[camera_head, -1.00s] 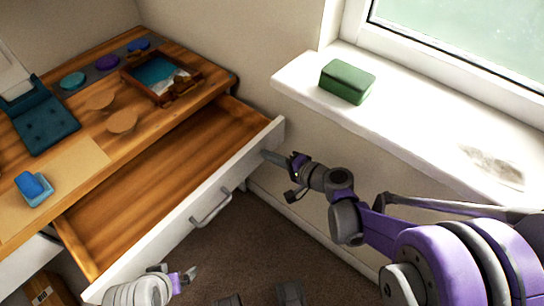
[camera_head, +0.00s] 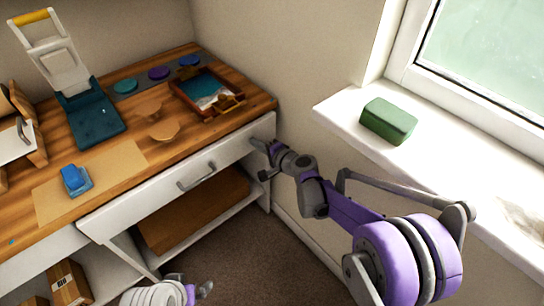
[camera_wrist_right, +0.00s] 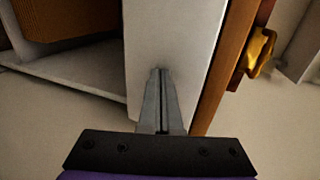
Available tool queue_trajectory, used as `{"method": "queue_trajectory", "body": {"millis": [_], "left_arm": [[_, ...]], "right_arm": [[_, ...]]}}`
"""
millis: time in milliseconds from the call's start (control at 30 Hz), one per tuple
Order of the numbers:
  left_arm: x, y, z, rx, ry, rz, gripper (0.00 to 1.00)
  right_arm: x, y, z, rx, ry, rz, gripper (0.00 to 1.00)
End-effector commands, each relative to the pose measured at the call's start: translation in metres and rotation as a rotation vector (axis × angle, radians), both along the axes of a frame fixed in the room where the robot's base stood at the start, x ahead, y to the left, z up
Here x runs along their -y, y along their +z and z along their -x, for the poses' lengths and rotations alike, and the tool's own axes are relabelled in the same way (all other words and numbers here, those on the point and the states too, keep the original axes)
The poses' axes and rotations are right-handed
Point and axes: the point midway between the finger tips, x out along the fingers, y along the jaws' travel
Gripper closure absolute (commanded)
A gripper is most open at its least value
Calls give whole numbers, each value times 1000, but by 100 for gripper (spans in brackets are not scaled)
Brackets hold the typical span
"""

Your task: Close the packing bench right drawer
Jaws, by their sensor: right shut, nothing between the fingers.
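The packing bench right drawer (camera_head: 154,199) has a white front with a grey bar handle (camera_head: 197,177). In the head view its front sits flush, or nearly so, under the wooden bench top (camera_head: 210,125); a small remaining gap cannot be ruled out. My right gripper (camera_head: 258,146) is shut and empty, its fingertips at the right end of the drawer front. In the right wrist view the shut fingers (camera_wrist_right: 161,80) point at the white front (camera_wrist_right: 170,35), apparently touching it. My left gripper (camera_head: 199,289) is at the bottom edge, only partly in view and away from the drawer.
A white windowsill (camera_head: 345,115) with a green block (camera_head: 388,121) is to the right. On the bench are a framed tray (camera_head: 207,92), a blue press (camera_head: 95,115) and a blue sponge-like block (camera_head: 74,180). An open shelf (camera_head: 200,212) lies below the drawer.

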Motion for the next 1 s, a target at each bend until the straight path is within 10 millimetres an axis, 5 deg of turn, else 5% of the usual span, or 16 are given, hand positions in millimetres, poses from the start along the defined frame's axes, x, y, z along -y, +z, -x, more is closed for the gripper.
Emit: {"method": "queue_trajectory", "body": {"millis": [300,1000], "left_arm": [[0,2,0,1,0,0,0],[0,4,1,1,0,0,0]], "right_arm": [[-19,0,-26,0,0,0,100],[-19,2,-23,1,0,-4,100]]}}
